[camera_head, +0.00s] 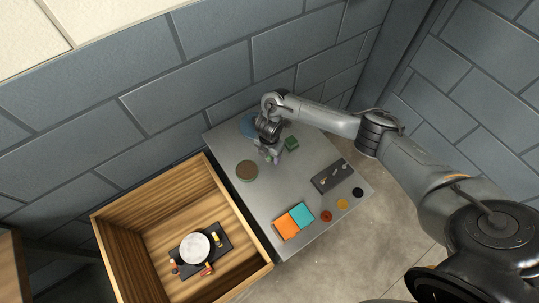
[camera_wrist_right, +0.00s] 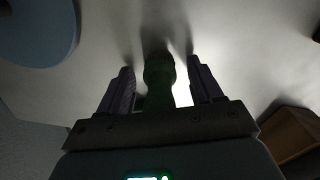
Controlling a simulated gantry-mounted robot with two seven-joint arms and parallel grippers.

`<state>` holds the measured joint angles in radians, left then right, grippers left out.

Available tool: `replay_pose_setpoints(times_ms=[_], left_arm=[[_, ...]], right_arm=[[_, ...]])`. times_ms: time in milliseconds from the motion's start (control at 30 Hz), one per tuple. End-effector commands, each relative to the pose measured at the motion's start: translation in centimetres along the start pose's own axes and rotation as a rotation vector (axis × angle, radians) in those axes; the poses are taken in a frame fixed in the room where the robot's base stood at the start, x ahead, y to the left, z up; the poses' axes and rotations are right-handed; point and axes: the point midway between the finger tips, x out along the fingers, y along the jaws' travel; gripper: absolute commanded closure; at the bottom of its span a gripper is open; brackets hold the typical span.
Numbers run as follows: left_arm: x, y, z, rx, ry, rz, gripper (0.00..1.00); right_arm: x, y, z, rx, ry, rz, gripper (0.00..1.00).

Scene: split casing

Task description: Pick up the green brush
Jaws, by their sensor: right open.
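My right gripper (camera_head: 271,157) is over the grey table, pointing down. In the right wrist view its two fingers (camera_wrist_right: 162,90) are apart. A dark green upright thing, which looks like the green brush (camera_wrist_right: 159,72), stands between the fingers, with a gap visible at the right finger. My left gripper is not in view.
A green block (camera_head: 291,143) lies right of the gripper, and a blue disc (camera_head: 249,126) behind it. A brown round thing (camera_head: 247,171) is at the left. Orange (camera_head: 286,226) and teal (camera_head: 301,214) squares lie in front. A wooden crate (camera_head: 110,232) stands at the left.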

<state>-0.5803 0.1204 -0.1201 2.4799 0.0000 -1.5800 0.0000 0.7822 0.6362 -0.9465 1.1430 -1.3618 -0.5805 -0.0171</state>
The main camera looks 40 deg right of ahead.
Motion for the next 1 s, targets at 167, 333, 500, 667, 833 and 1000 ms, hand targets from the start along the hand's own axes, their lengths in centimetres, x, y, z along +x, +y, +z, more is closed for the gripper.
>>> replay_pose_setpoints(times_ms=[167, 333, 500, 667, 833, 1000], left_arm=[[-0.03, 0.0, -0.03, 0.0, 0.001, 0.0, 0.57], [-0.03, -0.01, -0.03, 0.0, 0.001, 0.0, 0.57], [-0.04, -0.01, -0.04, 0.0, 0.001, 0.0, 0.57], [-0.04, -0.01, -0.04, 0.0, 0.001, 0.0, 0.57], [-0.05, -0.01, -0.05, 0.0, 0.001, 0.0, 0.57], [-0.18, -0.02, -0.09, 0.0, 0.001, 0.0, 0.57]], right_arm=[[-0.01, -0.01, 0.0, 0.0, 0.0, 0.0, 0.35], [-0.02, -0.01, 0.0, 0.0, 0.0, 0.0, 0.61], [-0.03, 0.0, 0.0, 0.0, 0.0, 0.0, 0.87], [-0.06, 0.02, 0.01, 0.0, 0.0, 0.0, 1.0], [-0.1, 0.02, 0.01, 0.0, 0.0, 0.0, 1.0], [-0.67, 0.06, 0.0, -0.001, 0.0, 0.001, 1.0]])
